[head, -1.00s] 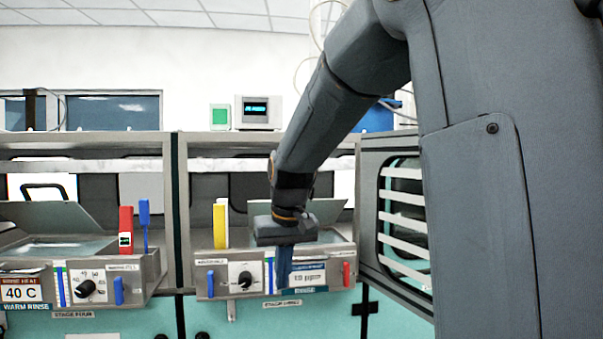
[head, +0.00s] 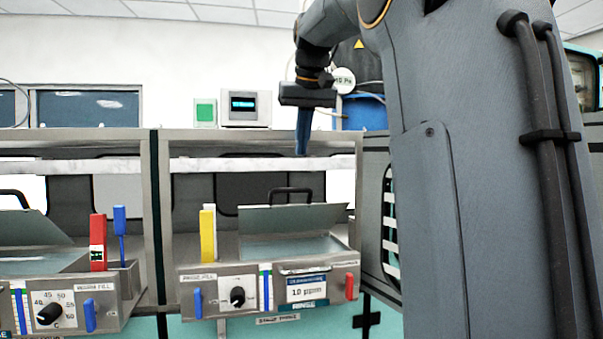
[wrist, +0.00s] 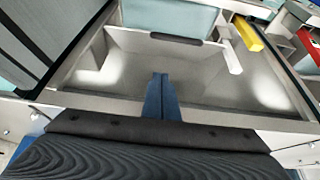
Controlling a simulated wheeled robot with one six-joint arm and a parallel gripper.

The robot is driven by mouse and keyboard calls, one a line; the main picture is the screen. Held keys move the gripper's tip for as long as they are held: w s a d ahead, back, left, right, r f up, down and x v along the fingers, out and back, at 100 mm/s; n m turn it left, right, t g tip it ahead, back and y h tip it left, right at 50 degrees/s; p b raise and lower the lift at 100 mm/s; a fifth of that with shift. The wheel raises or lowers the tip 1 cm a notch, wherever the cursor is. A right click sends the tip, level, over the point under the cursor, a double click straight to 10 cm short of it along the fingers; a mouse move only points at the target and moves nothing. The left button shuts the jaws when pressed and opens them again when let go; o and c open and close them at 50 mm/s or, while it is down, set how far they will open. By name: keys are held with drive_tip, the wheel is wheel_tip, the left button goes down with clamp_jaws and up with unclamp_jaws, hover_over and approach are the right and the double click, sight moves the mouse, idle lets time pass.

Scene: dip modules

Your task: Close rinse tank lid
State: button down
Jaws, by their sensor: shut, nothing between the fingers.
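In the head view, the right tank module has a raised grey lid (head: 290,218), tilted back, with a dark handle (head: 290,192) at its top edge. Its basin (head: 290,248) is uncovered. The left tank module also has its lid (head: 32,228) raised, partly cut off by the frame. My gripper (head: 302,152) is shut and empty, above the right lid and clear of it, its blue fingers pointing down. In the wrist view the shut fingers (wrist: 160,80) are over a grey recess, with a dark handle (wrist: 175,38) beyond them. Small labels are hard to read.
A yellow block (head: 208,234) stands left of the right lid; red (head: 98,242) and blue (head: 120,235) pieces stand on the left module. A frame with a pale top rail (head: 240,164) spans behind the lids. Knobs and switches line the front panels.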

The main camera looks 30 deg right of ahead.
drive_tip(key=shift+s+f+p, duration=0.15)
drive_tip(key=shift+f+p, duration=1.05)
drive_tip(key=shift+f, duration=2.75)
drive_tip(key=shift+a+f, duration=0.15)
